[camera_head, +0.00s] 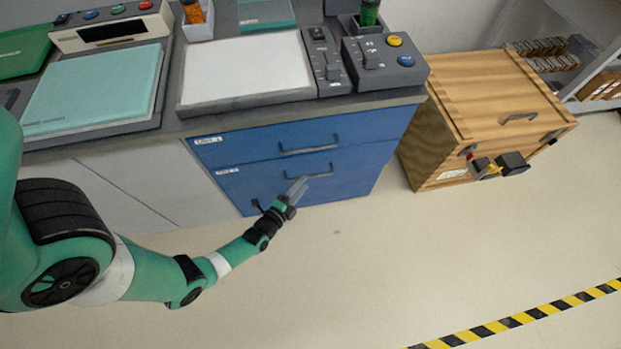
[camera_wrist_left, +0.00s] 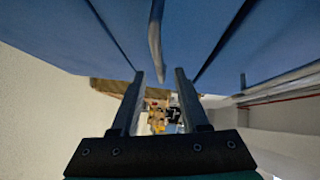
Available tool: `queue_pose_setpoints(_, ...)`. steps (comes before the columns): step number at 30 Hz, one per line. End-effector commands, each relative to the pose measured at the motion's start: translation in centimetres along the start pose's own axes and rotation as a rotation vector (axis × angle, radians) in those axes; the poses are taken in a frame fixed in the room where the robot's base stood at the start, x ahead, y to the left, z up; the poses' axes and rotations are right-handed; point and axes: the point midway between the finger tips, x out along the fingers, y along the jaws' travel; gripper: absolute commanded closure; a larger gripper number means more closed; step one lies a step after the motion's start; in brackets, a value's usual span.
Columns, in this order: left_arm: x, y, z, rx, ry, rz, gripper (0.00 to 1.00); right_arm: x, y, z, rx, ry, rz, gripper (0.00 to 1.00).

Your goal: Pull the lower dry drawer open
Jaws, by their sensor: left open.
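The blue cabinet under the counter has an upper drawer (camera_head: 240,146) and a lower drawer (camera_head: 250,188), both looking closed. Each front carries a bar handle and a small label too small to read surely. My left gripper (camera_head: 299,186) is open at the lower drawer's handle (camera_head: 322,175). In the left wrist view, a grey handle bar (camera_wrist_left: 155,40) runs down into the gap between the open fingertips (camera_wrist_left: 160,76). I cannot tell whether the fingers touch it. My right gripper is not in view.
A wooden crate (camera_head: 470,90) with a dark latch block (camera_head: 511,162) stands right of the cabinet. The counter above carries a white panel (camera_head: 245,68) and a button box (camera_head: 385,65). The floor (camera_head: 350,260) before the drawers is clear, with a striped tape (camera_head: 515,320) farther off.

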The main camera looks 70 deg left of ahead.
Motion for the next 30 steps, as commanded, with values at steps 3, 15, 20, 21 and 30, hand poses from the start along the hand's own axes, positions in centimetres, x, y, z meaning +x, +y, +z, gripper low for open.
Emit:
queue_pose_setpoints(3, 2.7, 0.4, 0.1, 0.000, -0.001, -0.003, 0.55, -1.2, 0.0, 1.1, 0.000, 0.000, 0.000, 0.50)
queue_pose_setpoints(15, 5.3, 0.0, 0.0, 0.001, 0.001, 0.001, 0.55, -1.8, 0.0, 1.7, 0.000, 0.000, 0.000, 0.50)
queue_pose_setpoints(20, 5.2, 0.0, 0.0, 0.000, 0.001, 0.001, 0.68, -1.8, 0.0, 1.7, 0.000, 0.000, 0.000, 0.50)
queue_pose_setpoints(21, 5.2, 0.1, 0.0, 0.000, 0.000, 0.001, 0.75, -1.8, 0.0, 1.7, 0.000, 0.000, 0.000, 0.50)
queue_pose_setpoints(30, 5.2, 0.1, 0.0, 0.000, 0.001, 0.001, 1.00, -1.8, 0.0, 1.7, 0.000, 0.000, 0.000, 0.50)
